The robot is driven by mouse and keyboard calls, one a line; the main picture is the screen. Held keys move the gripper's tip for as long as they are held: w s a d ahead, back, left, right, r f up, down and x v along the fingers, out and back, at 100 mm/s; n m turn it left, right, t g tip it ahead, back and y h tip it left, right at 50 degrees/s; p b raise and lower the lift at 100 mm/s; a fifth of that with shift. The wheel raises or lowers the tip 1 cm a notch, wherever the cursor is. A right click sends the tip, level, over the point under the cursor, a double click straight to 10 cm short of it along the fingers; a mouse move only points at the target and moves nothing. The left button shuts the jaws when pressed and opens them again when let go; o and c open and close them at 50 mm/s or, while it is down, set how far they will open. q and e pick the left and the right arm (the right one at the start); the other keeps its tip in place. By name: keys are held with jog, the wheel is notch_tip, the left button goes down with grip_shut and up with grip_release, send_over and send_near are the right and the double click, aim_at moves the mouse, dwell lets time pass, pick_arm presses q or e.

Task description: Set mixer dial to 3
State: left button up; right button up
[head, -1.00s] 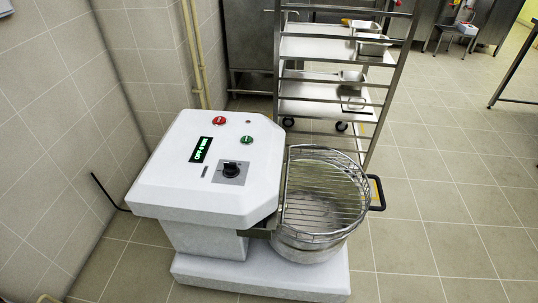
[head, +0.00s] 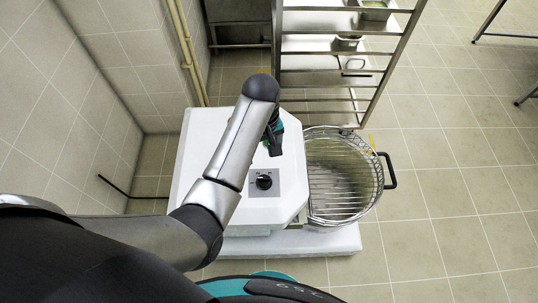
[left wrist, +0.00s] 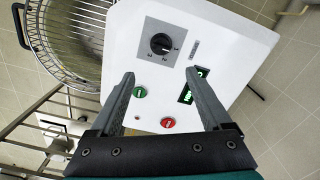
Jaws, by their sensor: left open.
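The white mixer (head: 208,145) stands on the floor in the head view. Its black dial (head: 264,182) sits on a grey plate on the top panel. My left gripper (head: 274,143) is above the panel, just beyond the dial. In the left wrist view my left gripper (left wrist: 160,78) is open and empty, its fingertips short of the dial. The green button (left wrist: 140,92), red button (left wrist: 168,123) and green display (left wrist: 187,95) show between or beside the fingers. My right gripper is out of view.
The bowl with its wire guard (head: 342,180) and black handle (head: 389,170) is right of the panel. A steel rack (head: 345,71) with trays stands behind. A tiled wall (head: 50,105) is at left. Open floor (head: 460,160) lies at right.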

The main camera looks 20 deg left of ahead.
pick_arm(q)
jog(key=b, duration=0.2)
send_near(264, 177)
jog(key=shift+s, duration=0.15)
notch_tip(264, 177, down, 4)
jog(key=shift+r+b, duration=0.1)
jog(key=shift+b, duration=0.45)
notch_tip(264, 177, down, 6)
jog(key=shift+r+b, duration=0.25)
jog(key=shift+b, duration=0.9)
jog(key=shift+f, duration=0.5)
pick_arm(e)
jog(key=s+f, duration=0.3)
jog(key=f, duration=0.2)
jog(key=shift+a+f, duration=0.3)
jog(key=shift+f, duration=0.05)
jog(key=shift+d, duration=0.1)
pick_arm(q)
jog(key=shift+c, duration=0.4)
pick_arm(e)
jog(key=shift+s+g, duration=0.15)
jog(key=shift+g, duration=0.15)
